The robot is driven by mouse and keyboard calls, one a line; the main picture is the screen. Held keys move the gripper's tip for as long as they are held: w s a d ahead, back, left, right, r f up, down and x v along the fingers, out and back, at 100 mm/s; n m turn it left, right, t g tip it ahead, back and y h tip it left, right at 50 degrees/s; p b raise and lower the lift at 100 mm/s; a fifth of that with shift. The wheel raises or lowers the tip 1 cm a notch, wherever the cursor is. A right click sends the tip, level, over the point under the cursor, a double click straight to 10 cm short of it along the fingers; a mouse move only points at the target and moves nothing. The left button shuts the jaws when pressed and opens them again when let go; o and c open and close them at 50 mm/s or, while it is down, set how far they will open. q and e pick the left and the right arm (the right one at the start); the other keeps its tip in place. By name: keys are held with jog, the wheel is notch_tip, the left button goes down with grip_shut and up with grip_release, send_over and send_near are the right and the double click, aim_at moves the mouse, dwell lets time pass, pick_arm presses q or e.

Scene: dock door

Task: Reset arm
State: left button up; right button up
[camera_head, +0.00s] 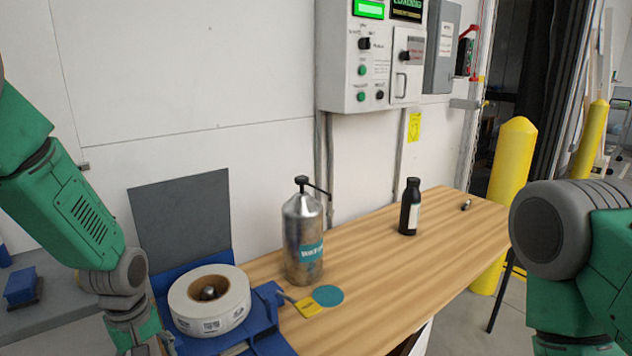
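My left arm comes in from the left, its green and grey links bent down beside the blue tape holder. Its wrist reaches the bottom edge, and the fingers are cut off or too hidden to make out. My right arm stands at the right edge as a large grey joint with green links. Its gripper is outside the picture. Neither arm visibly touches the wooden table (410,275). No held object can be seen.
A label roll (209,300) sits in a blue holder (262,318) near my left arm. A metal pump can (303,238), a teal disc (328,295), a yellow tag (308,306) and a black bottle (410,207) stand or lie on the table. A yellow bollard (512,165) rises behind. The table's right part is mostly clear.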

pick_arm(q)
jog(key=s+d+f+m, duration=0.1)
jog(key=s+f+m, duration=0.4)
jog(key=s, duration=0.9)
jog(key=s+d+f+m, duration=0.1)
jog(key=s+f+m, duration=0.4)
jog(key=s+f, duration=0.5)
jog(key=s, duration=0.3)
jog(key=shift+s+m+t, duration=0.3)
jog(key=shift+s, duration=0.05)
jog(key=shift+w+d, duration=0.1)
jog(key=shift+w, duration=0.05)
